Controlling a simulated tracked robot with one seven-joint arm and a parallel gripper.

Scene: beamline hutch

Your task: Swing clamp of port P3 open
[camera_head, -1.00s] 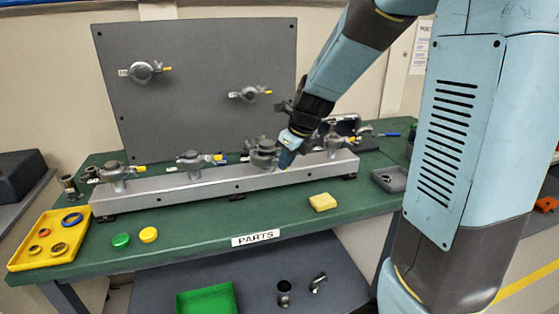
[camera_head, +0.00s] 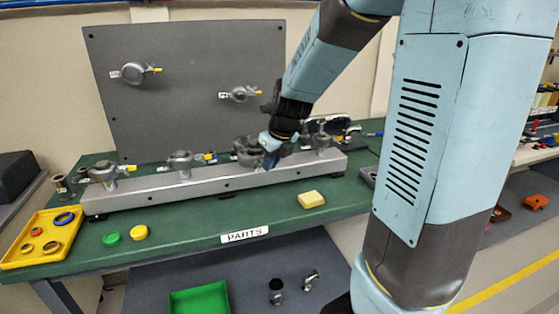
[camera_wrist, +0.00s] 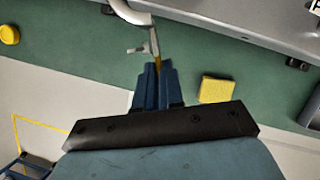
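Clamps sit in a row on the grey rail (camera_head: 215,186). The third from the left (camera_head: 245,157) is the one at my gripper; I cannot read a port label, so I take it as P3. My gripper (camera_head: 270,143) is just right of this clamp, partly hiding its right side. In the wrist view the clamp's silver lever (camera_wrist: 153,38) comes down to a yellow tip between the blue fingertips (camera_wrist: 157,66). The fingers are close together and look shut on that tip. A small T-shaped metal piece (camera_wrist: 138,50) sticks out beside the lever.
Neighbouring clamps stand left (camera_head: 183,160) and right (camera_head: 320,140) on the rail. A grey panel (camera_head: 190,100) with two clamps rises behind. A yellow block (camera_head: 311,199), green cap (camera_head: 111,238) and yellow tray (camera_head: 20,257) lie on the green bench. The bench front is mostly clear.

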